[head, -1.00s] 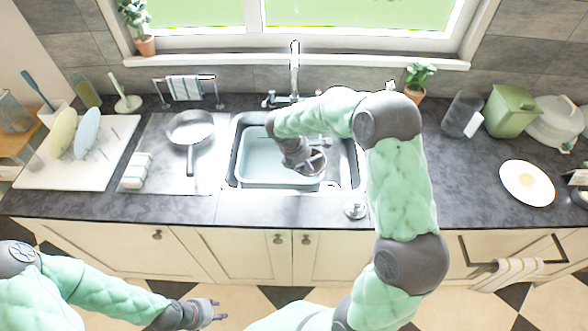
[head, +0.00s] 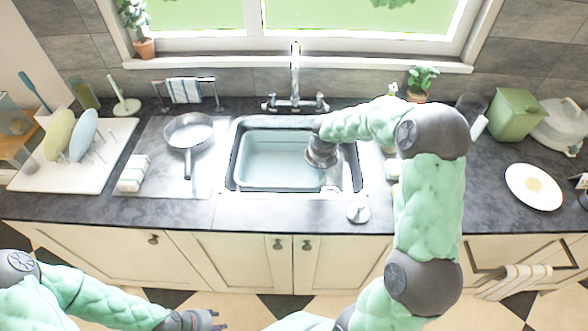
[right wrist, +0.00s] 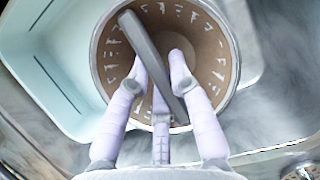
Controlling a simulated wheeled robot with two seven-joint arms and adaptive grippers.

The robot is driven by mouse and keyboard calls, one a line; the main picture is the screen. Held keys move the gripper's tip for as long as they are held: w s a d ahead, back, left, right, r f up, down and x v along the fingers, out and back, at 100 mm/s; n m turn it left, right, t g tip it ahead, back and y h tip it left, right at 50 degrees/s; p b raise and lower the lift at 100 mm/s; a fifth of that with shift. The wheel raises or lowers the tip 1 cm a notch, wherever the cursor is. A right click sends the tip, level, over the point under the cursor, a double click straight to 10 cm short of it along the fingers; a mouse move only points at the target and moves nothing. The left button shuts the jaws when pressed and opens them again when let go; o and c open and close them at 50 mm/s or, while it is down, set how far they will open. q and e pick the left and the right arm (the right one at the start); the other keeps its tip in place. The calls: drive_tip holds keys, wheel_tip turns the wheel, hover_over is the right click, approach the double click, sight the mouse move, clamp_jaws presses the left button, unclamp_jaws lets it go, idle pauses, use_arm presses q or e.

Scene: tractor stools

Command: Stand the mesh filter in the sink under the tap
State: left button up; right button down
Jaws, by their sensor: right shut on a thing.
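The mesh filter (right wrist: 205,45) is a round brown-walled cup with rows of slots and a grey bar (right wrist: 142,42) across its open top. In the right wrist view my right gripper (right wrist: 162,75) is shut on that bar. In the head view my right gripper (head: 321,152) points down over the right part of the sink (head: 229,178) and mostly hides the filter. I cannot tell whether the filter touches the sink bottom. The tap (head: 294,72) stands behind the sink, left of the gripper. My left gripper (head: 210,319) is open and empty, low in front of the cabinets.
A pale blue basin (head: 265,150) fills much of the sink; its wall runs close beside the filter. A pan (head: 189,131) lies to the left, a small round metal piece (head: 357,213) at the front right. A plate (head: 533,187) lies far right.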

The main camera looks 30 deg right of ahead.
drive_tip(key=w+a+f+b, duration=0.1)
drive_tip(key=w+f, duration=0.1)
drive_tip(key=w, duration=0.1)
drive_tip(key=w+a+f+b, duration=0.1)
drive_tip(key=w+f, duration=0.2)
drive_tip(key=w+a+f+b, duration=0.2)
drive_tip(key=w+f, duration=0.1)
drive_tip(key=w, duration=0.1)
drive_tip(key=shift+w+f, duration=0.1)
drive_tip(key=shift+f, duration=0.15)
drive_tip(key=f+b, duration=0.2)
drive_tip(key=f, duration=0.1)
drive_tip(key=shift+w+f+b, duration=0.2)
drive_tip(key=shift+f+b, duration=0.1)
drive_tip(key=shift+a+r, duration=0.1)
drive_tip(key=c, duration=1.1)
unclamp_jaws()
